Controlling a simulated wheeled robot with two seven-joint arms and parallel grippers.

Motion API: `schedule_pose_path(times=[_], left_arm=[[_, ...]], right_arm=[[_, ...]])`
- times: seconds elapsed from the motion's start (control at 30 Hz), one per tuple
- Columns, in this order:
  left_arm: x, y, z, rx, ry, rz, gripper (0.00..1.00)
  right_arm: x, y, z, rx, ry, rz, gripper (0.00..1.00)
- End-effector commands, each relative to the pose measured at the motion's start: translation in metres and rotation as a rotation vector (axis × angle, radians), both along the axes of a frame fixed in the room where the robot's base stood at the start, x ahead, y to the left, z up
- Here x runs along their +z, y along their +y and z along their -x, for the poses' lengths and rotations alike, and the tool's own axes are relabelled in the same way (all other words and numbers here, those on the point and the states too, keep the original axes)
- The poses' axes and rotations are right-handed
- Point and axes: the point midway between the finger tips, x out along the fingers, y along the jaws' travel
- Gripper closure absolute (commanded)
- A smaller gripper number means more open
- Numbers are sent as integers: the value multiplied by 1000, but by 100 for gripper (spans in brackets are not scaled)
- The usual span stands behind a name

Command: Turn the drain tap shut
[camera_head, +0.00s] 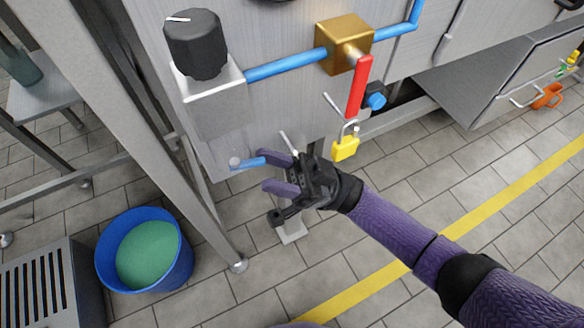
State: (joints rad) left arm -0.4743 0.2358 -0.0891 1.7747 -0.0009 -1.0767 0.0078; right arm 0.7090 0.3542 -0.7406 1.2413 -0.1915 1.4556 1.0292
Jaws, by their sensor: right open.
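A brass valve block (344,42) sits on a blue pipe (285,68) on the grey machine. Its red lever (359,88) hangs down, across the pipe. Lower down, a short blue piece (249,162) with a pale round end sticks out to the left by my right gripper; I cannot tell which of these is the drain tap. My right gripper (264,170) is open, its two purple fingers pointing left. The upper finger is close to the blue piece; contact is unclear. A thin pale rod (288,142) rises behind the hand, its lower end hidden. My left gripper is out of view.
A yellow padlock (345,148) hangs below the red lever, near a blue knob (375,101). A black knob (195,44) stands on a grey box at left. A blue bucket (187,262) with green contents is on the tiled floor, beyond a metal table leg (172,160).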

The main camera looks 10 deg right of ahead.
Motion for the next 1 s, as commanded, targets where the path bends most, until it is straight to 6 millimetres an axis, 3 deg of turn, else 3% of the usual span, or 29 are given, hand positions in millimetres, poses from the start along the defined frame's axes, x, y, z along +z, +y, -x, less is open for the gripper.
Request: schedule_pose_path(times=[0.3,0.73,0.97,1.0], left_arm=[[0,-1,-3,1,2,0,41],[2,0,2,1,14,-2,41],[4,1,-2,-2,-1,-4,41],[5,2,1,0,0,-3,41]], right_arm=[[-45,-45,-4,-3,1,2,51],[-54,-55,-3,0,0,0,51],[-49,-51,-3,-18,5,-1,100],[-43,-46,-2,-40,11,1,100]])
